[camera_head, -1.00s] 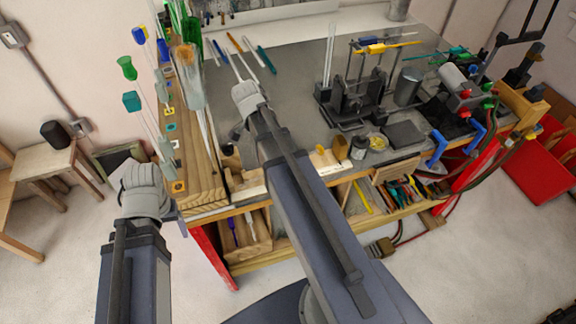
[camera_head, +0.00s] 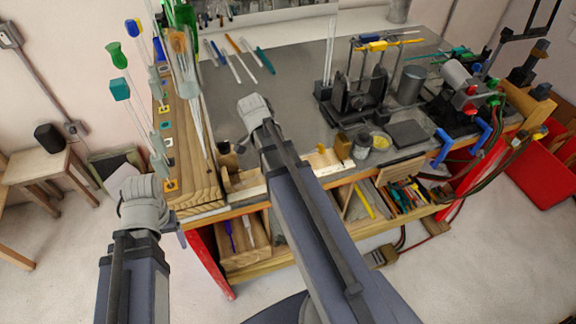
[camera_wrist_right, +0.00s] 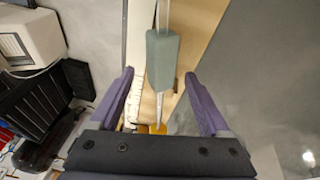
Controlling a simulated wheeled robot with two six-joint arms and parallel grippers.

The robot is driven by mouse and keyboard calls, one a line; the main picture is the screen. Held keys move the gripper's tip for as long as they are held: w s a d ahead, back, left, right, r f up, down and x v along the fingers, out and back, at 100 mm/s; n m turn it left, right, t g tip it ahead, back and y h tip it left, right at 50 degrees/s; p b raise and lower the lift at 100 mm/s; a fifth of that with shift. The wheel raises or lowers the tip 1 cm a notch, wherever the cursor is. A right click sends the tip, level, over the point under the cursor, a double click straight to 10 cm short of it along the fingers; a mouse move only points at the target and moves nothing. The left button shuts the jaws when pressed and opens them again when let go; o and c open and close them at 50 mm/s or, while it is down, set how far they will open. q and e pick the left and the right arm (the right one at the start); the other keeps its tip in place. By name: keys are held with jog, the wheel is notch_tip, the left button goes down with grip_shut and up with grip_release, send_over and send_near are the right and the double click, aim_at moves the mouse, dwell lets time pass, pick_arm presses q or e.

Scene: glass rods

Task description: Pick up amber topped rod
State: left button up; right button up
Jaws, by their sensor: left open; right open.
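The amber topped rod (camera_head: 178,42) stands upright among several coloured-top rods at the left end of the bench. Its top is partly crowded by green glass and other rods. My left gripper (camera_head: 143,203) is at the lower left, in front of the wooden rack and apart from the rods; its fingers are mostly hidden by its wrist. My right arm reaches over the bench, its fingers hidden in the head view. In the right wrist view my right gripper (camera_wrist_right: 162,80) is open, with a grey-green rod top (camera_wrist_right: 162,60) between its purple fingers. I cannot tell whether they touch.
The wooden rack (camera_head: 205,180) runs along the bench's left side. Several pens (camera_head: 238,60) lie behind my right arm. A black stand (camera_head: 358,95) and a grey cylinder (camera_head: 410,85) stand to the right. A stool (camera_head: 45,165) is at far left.

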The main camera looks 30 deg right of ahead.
grip_shut()
dwell(0.5)
jog(key=shift+r, duration=0.1)
notch_tip(320, 180, up, 10)
jog(key=p, duration=1)
jog(key=shift+s, duration=0.1)
